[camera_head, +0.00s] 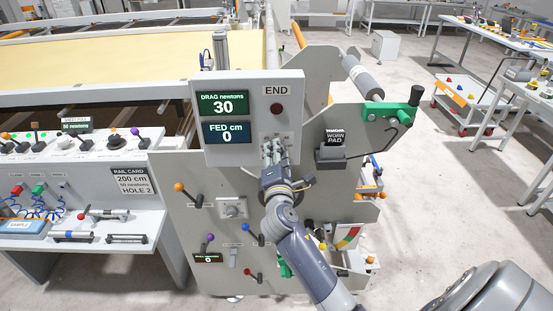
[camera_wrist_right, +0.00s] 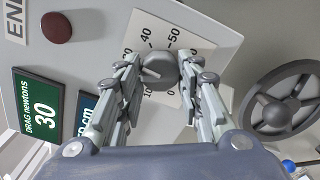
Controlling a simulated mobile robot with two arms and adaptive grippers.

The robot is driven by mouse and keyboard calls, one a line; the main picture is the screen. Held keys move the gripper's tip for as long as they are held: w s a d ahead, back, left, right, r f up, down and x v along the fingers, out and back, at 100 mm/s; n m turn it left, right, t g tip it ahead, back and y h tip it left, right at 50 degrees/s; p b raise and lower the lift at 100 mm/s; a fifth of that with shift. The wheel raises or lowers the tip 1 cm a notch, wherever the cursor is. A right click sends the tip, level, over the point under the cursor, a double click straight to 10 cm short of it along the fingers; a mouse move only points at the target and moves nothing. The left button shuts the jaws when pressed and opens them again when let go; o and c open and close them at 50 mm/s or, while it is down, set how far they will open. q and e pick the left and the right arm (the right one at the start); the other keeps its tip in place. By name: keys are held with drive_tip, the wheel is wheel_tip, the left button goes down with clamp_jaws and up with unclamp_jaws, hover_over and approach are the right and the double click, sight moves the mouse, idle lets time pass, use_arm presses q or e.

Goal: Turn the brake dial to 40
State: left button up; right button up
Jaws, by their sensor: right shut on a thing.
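The brake dial (camera_wrist_right: 160,72) is a round grey knob on a white scale plate (camera_wrist_right: 150,24) marked with numbers, among them 40 and 50. My right gripper (camera_wrist_right: 160,66) has its two fingers closed on either side of the knob. In the head view my right gripper (camera_head: 274,152) is at the panel below the END lamp and hides the dial. The green display (camera_head: 222,104) reads DRAG newtons 30, and it also shows in the wrist view (camera_wrist_right: 42,112). I cannot tell the knob's pointer direction clearly. My left gripper is not in view.
Below the drag display, the FED cm display (camera_head: 227,132) reads 0. The red END lamp (camera_head: 276,109) is above my gripper. A grey handwheel (camera_wrist_right: 278,106) is right of the dial in the wrist view.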

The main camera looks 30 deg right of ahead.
drive_tip(key=shift+m+b, duration=1.4)
drive_tip(key=shift+m, duration=2.8)
drive_tip(key=o, duration=1.1)
drive_tip(key=shift+c, duration=0.2)
drive_tip(key=v, duration=0.7)
drive_tip(key=shift+s+a, duration=0.15)
drive_tip(key=shift+s, duration=0.05)
